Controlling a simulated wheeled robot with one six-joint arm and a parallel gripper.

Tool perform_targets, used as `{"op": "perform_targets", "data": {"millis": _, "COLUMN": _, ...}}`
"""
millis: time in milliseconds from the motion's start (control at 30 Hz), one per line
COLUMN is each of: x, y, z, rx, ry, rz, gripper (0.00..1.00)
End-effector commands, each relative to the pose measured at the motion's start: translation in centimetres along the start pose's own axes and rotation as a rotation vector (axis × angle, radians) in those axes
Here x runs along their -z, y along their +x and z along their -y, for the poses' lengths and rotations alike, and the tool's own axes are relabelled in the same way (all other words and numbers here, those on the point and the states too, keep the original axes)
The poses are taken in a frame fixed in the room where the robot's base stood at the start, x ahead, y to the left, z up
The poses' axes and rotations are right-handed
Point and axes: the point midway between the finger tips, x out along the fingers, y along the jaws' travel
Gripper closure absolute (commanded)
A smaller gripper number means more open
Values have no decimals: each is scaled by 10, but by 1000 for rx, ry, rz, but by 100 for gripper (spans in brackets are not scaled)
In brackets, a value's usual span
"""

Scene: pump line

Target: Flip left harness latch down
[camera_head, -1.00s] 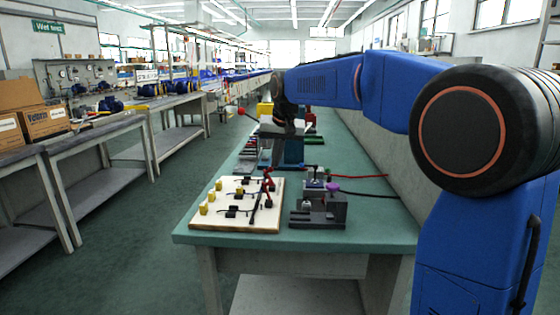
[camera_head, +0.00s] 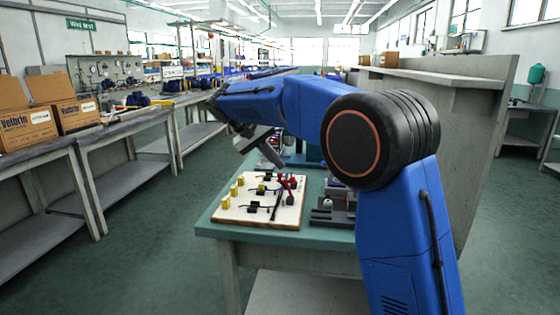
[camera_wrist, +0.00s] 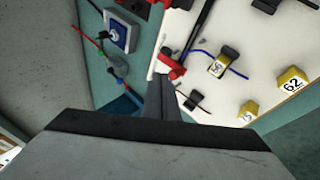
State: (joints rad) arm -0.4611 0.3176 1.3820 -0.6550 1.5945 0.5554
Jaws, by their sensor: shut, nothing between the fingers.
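The pale harness board (camera_head: 235,216) lies on the green bench. It carries yellow blocks (camera_head: 234,190), black clips (camera_head: 256,208) and upright red parts (camera_head: 290,183) at its right side, which look like latches; I cannot tell which is the left one. In the wrist view the board (camera_wrist: 232,30) fills the right, with one red part (camera_wrist: 172,66) close to the fingertips and another (camera_wrist: 180,4) at the top edge. My gripper (camera_head: 278,162) is shut and empty, tilted down over the board's far side. Its dark fingers (camera_wrist: 163,88) show beside the nearer red part; contact cannot be told.
A grey fixture (camera_head: 330,213) stands right of the board, partly behind my arm; its blue-and-white part (camera_wrist: 118,36) shows in the wrist view. A grey partition (camera_head: 480,130) rises along the right. Cardboard boxes (camera_head: 28,125) sit on the left bench. The aisle floor is clear.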

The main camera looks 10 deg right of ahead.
Motion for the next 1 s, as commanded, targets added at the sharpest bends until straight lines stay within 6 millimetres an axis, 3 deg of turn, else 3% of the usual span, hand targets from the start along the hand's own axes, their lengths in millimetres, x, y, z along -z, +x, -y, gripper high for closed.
{"op": "perform_targets", "data": {"millis": 1000, "x": -6, "y": 11, "z": -12, "rx": 3, "ry": 0, "rz": 1, "gripper": 100}}
